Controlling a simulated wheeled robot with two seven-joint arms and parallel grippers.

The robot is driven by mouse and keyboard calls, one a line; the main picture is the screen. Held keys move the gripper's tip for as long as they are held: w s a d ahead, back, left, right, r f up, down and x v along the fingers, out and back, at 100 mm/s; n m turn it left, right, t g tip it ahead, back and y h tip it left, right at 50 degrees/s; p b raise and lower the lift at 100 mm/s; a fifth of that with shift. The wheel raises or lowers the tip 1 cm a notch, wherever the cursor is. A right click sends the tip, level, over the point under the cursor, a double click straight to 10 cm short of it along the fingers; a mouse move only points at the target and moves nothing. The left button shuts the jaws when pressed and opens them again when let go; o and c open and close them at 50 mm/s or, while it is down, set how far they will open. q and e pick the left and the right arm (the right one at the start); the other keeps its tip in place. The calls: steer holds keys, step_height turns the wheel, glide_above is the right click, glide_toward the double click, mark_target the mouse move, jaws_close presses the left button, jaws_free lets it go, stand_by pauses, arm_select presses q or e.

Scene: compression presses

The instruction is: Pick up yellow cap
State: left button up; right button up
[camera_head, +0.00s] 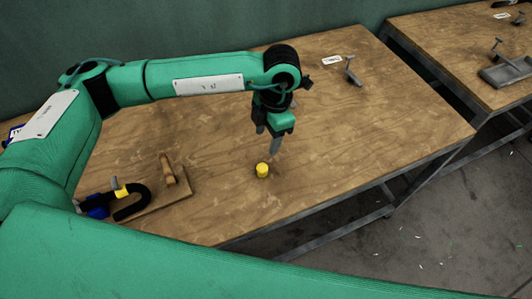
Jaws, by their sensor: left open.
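The yellow cap (262,170) stands on the wooden table, near its front edge and about mid-length. It is a small, short cylinder and nothing touches it. My left gripper (273,143) hangs above and slightly behind the cap, pointing down. It is open and empty, apart from the cap. One finger shows clearly; the other is partly hidden by the gripper body. My right gripper is not in view.
The wooden table (400,115) is mostly clear. A wooden board with an upright post (167,168) and a black curved part (132,205) sits at its left. A grey metal part (350,75) and white label (332,60) lie at the back. A second table (440,35) stands right.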

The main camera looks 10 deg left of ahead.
arm_select(q)
steer(key=f, duration=0.2)
steer(key=p, duration=0.2)
glide_above(263, 167)
step_height(263, 167, down, 5)
steer(key=shift+d+f, duration=0.15)
steer(key=shift+w+f+p, duration=0.1)
steer(key=shift+f+p, duration=0.5)
steer(key=shift+f, duration=0.25)
step_height(263, 167, down, 3)
steer(key=shift+f+p, duration=0.2)
steer(key=shift+p, duration=0.7)
steer(key=shift+f, duration=0.55)
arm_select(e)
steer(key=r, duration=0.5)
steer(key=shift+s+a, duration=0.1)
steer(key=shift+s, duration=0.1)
arm_select(q)
steer(key=c, duration=1)
